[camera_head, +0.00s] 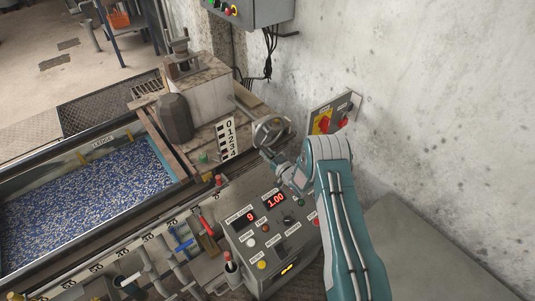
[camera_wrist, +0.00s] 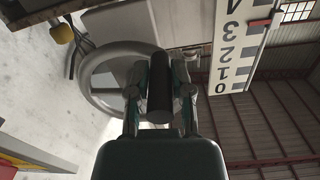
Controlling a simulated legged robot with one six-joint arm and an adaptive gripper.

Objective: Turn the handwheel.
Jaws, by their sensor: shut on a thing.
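The handwheel (camera_head: 268,130) is a grey metal wheel beside the numbered scale, near the concrete wall. In the wrist view its round rim (camera_wrist: 95,95) fills the left middle, with a dark cylindrical handle (camera_wrist: 159,90) in front of it. My gripper (camera_head: 284,160) reaches the wheel's lower edge in the head view. In the wrist view my gripper (camera_wrist: 160,75) has its two fingers on either side of the dark handle and is shut on it. The fingertips' exact contact is partly hidden by the handle.
A control panel (camera_head: 270,232) with red displays and buttons stands below the wheel. A numbered scale (camera_head: 227,138) is left of it. A red and yellow switch box (camera_head: 332,117) is on the wall at right. A trough of blue-white granules (camera_head: 85,200) lies left.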

